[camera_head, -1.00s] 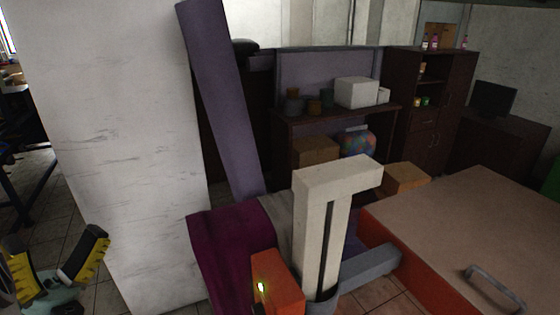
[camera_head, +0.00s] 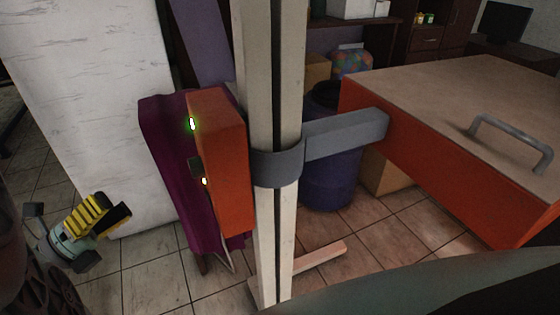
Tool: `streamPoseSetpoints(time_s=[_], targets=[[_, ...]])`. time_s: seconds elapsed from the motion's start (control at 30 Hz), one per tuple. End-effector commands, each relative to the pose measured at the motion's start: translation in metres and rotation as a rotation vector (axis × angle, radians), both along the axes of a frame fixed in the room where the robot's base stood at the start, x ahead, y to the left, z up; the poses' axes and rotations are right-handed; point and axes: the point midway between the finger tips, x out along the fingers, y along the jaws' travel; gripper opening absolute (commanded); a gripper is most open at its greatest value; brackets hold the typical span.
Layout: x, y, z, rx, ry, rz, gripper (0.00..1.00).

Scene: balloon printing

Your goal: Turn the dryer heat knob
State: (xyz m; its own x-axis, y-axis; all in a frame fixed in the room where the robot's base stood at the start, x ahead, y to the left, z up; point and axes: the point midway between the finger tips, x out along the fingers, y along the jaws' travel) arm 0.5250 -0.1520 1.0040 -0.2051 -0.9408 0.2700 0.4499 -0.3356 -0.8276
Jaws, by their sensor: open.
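The knob's markings are too small to read. My gripper (camera_head: 98,214), with yellow and black pads, is at the lower left, open and empty. It is to the left of the box, lower in the picture and apart from it.
A purple cloth (camera_head: 168,165) hangs behind the box. A grey bracket (camera_head: 345,137) reaches from the post towards an orange-sided table (camera_head: 425,150) at the right. A white wall panel (camera_head: 95,110) stands at the left. A blue barrel (camera_head: 330,180) stands behind the post.

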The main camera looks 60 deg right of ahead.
Motion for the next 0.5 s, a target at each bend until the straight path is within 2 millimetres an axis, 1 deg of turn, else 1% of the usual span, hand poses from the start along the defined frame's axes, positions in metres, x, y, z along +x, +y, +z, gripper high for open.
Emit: streamPoseSetpoints(time_s=[0.03, 0.1, 0.17, 0.27, 0.37, 0.5], targets=[[0.002, 0.000, -0.021, 0.018, -0.015, -0.002, 0.75], [0.004, 0.001, -0.029, 0.034, -0.027, -0.002, 0.75], [0.005, 0.001, -0.034, 0.044, -0.033, -0.001, 0.75], [0.005, -0.001, -0.034, 0.050, -0.036, -0.003, 0.75], [0.003, -0.008, -0.028, 0.048, -0.036, -0.005, 0.75], [-0.003, -0.028, -0.020, 0.047, -0.036, -0.008, 0.75]])
